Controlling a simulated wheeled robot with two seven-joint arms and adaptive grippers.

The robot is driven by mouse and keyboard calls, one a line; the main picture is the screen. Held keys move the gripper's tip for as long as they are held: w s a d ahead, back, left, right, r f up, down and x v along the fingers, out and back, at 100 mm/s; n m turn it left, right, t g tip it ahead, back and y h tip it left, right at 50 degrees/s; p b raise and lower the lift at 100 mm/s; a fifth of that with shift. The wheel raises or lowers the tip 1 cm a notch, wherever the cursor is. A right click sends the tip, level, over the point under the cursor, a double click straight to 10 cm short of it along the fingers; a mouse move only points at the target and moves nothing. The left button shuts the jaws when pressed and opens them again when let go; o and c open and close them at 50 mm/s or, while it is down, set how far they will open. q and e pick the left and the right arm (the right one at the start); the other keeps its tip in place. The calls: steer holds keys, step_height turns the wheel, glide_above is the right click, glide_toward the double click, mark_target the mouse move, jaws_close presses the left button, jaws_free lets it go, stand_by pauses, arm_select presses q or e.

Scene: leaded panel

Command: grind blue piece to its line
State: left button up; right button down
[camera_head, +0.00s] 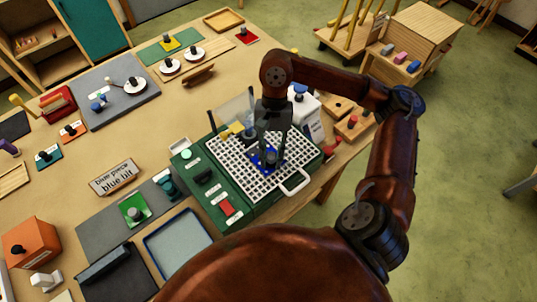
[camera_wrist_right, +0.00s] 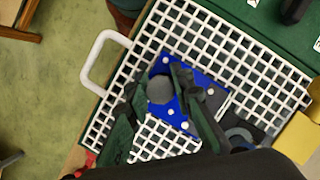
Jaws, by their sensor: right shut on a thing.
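The blue piece (camera_head: 259,163) is a flat blue plate with a grey round knob and several small white dots. It lies on or just above the white grid (camera_head: 290,147) of the green grinder (camera_head: 244,207); I cannot tell if it touches. My right gripper (camera_head: 270,153) reaches down from above and is shut on the knob. In the wrist view the fingers sit either side of the knob on the blue piece (camera_wrist_right: 187,76) and hide part of it. No line on the piece can be made out. My left gripper is out of view.
A white loop handle (camera_head: 296,183) sticks out at the grid's near right edge. A yellow block (camera_wrist_right: 296,138) and a dark ring-shaped part (camera_wrist_right: 240,136) lie beside the blue piece.

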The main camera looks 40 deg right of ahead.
steer(key=shift+s, duration=0.1)
steer(key=c, duration=1.6)
jaws_free()
steer(key=v, duration=1.2)
